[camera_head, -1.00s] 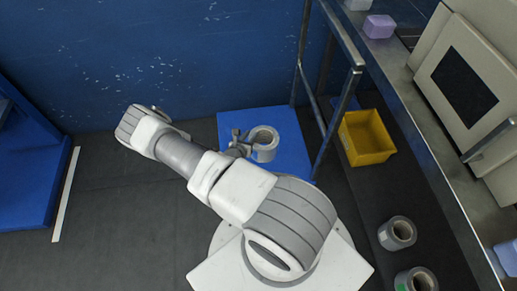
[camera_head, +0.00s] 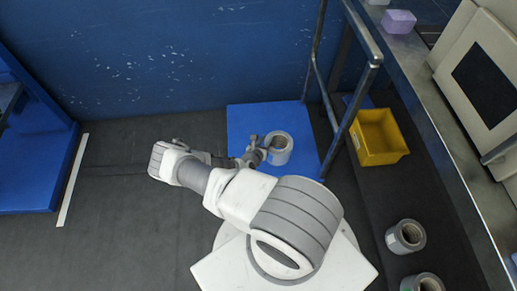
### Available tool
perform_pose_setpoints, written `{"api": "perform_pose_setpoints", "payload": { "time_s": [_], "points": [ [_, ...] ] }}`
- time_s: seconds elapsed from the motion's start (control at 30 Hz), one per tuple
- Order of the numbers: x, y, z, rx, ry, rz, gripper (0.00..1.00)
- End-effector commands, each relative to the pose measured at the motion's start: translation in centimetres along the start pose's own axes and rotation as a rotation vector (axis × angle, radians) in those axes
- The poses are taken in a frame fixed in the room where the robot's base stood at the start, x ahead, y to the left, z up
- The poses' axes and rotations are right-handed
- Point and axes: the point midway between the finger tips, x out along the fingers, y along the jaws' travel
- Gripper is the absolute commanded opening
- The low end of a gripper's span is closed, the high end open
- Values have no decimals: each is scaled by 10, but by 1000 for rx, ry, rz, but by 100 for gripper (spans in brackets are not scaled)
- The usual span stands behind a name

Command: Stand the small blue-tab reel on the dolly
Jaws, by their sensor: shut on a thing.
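The blue dolly (camera_head: 242,118) is a flat blue deck with a grey metal handle frame (camera_head: 368,92) on its right side. A small grey reel (camera_head: 286,157) with an open core stands upright over the deck, right of its middle. My gripper (camera_head: 265,150) is at the left side of this reel and is shut on it. I cannot tell whether the reel touches the deck. No blue tab shows on it from here. My arm comes in from the lower middle and bends back to the right toward the deck.
A yellow bin (camera_head: 378,152) stands right of the dolly's handle. Grey reels (camera_head: 405,237) stand at the lower right, one cut off by the frame (camera_head: 423,283). A metal counter (camera_head: 432,130) runs along the right. A blue wall closes the back. The dark floor at left is clear.

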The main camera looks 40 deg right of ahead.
Motion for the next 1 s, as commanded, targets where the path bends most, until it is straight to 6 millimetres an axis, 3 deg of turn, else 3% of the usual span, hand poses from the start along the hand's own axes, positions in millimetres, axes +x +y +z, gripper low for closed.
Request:
{"api": "perform_pose_setpoints", "payload": {
  "time_s": [0.1,0.3,0.47,0.7,1.0],
  "points": [
    [8,23,-13,2,-3,2,0],
    [10,40,-17,0,-4,0,0],
    [13,41,-24,-2,-3,0,0],
    [26,44,-51,-1,-3,0,0],
    [27,44,-52,-1,-4,-1,0]
  ]
}}
